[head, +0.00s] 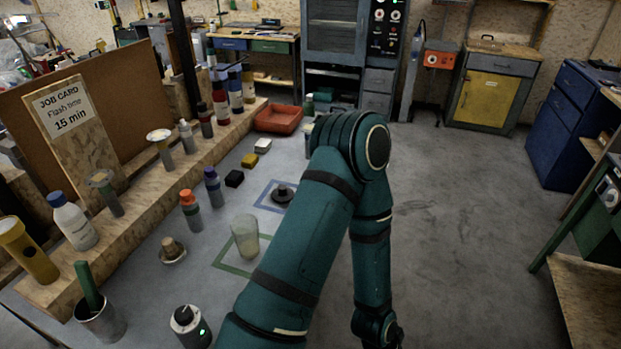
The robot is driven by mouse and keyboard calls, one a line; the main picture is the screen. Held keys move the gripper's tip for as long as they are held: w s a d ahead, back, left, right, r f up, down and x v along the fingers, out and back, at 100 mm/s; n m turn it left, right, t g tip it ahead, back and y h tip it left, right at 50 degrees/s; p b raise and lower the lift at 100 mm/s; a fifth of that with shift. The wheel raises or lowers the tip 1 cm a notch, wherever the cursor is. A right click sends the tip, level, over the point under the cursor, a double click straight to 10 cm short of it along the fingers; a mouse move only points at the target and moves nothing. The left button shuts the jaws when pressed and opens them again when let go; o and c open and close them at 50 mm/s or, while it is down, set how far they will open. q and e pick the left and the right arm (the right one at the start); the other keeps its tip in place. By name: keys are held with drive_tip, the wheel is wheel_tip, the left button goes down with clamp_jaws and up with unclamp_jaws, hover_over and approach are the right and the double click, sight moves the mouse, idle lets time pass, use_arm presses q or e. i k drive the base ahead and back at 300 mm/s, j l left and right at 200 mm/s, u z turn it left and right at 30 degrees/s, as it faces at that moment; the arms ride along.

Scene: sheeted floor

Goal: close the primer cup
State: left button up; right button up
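A translucent open cup with pale contents, likely the primer cup (245,238), stands upright inside a green square outline on the floor. No lid is on it. A dark round piece with a knob, which looks like a lid (282,194), lies inside a blue square outline behind and right of the cup. A tan knobbed piece (172,250) on a round base sits left of the cup; I cannot tell whether it is a lid. One teal arm of mine rises right of the cup and bends down to the bottom edge. No gripper fingers show.
Orange-capped (190,209) and purple-topped (214,187) bottles stand left of the cup. A dark device with a green light (188,325) and a metal pot (100,317) are in front. Yellow, black and white blocks and a red tray (279,119) lie behind. The right floor is clear.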

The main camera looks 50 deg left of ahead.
sight(243, 228)
drive_tip(key=i, duration=1.8)
drive_tip(key=u, duration=2.3)
